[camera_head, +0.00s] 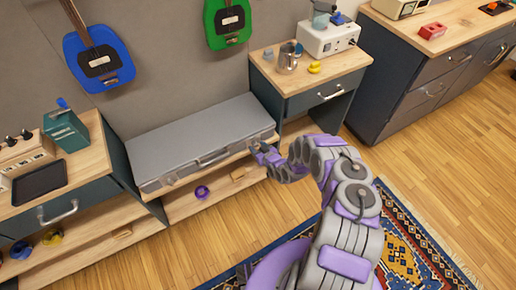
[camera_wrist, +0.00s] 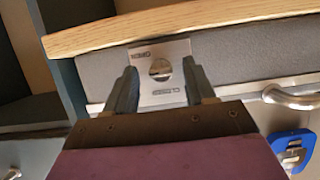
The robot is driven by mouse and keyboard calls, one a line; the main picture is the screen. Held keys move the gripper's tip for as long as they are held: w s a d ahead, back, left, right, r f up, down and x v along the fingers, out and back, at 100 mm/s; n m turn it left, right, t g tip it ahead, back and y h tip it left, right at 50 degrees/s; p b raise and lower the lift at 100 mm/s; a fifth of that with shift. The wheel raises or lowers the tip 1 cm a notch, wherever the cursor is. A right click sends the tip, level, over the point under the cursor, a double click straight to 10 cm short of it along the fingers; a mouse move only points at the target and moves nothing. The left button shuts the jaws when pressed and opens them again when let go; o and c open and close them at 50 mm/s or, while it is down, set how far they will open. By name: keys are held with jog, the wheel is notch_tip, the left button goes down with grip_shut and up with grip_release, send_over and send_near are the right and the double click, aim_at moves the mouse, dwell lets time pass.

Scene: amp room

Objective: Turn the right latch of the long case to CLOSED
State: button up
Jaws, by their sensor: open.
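The long grey case (camera_head: 200,135) lies on the low wooden bench between two cabinets. Its right latch (camera_wrist: 160,68) is a pale plate with a round slotted knob, seen upside down in the wrist view. My gripper (camera_head: 258,150) is at the case's front right end. In the wrist view my gripper (camera_wrist: 159,82) is open, one finger on each side of the plate; contact is unclear.
The case handle (camera_wrist: 292,98) is beside the latch in the wrist view. The bench edge (camera_wrist: 190,20) runs close by the fingers. The right cabinet (camera_head: 318,95) carries a metal mug (camera_head: 287,57) and a yellow duck (camera_head: 314,68). A purple ring (camera_head: 201,192) lies on the lower shelf.

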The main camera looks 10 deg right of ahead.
grip_shut()
dwell(0.4)
jog(key=shift+s+a, duration=0.1)
jog(key=shift+s+a+f+n+t+h+p, duration=0.15)
jog(key=shift+n+t+h, duration=0.55)
jog(key=shift+n, duration=0.85)
jog(key=shift+w+a+f+n+t+h+p, duration=0.1)
jog(key=shift+n+t+h, duration=0.25)
jog(key=shift+n+h, duration=0.95)
jog(key=shift+s+a+f+n+t+h+p, duration=0.15)
jog(key=shift+n+t+h, duration=0.4)
jog(key=shift+n, duration=1.3)
